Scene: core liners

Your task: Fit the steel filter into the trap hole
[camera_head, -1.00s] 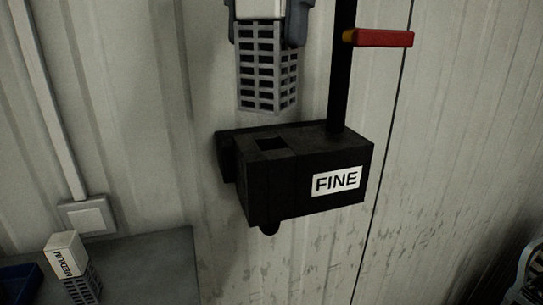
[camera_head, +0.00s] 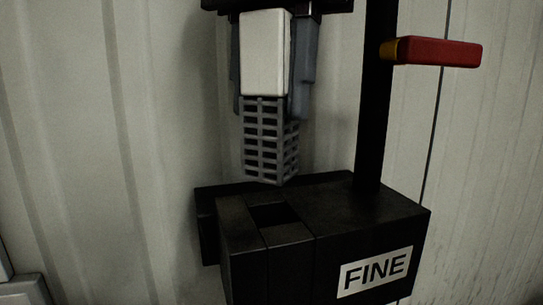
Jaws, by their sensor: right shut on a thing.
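The steel filter (camera_head: 266,140) is a grey mesh cage with a white block on top (camera_head: 265,55). My right gripper (camera_head: 271,75) is shut on the white block, one finger on each side. The filter hangs about upright, its lower end a little above the top of the black trap (camera_head: 376,232). The trap bears a white label reading FINE. The trap hole (camera_head: 274,215) is a square dark opening in its top face, just below the filter in the picture. The filter's lower end appears apart from the hole. No writing shows on the white block. My left gripper is not in view.
A black upright pipe (camera_head: 374,120) rises from the trap just right of the filter. A red lever (camera_head: 439,52) sticks out from it to the right. A pale ribbed wall (camera_head: 110,150) stands behind. A wall box (camera_head: 25,291) shows at the lower left.

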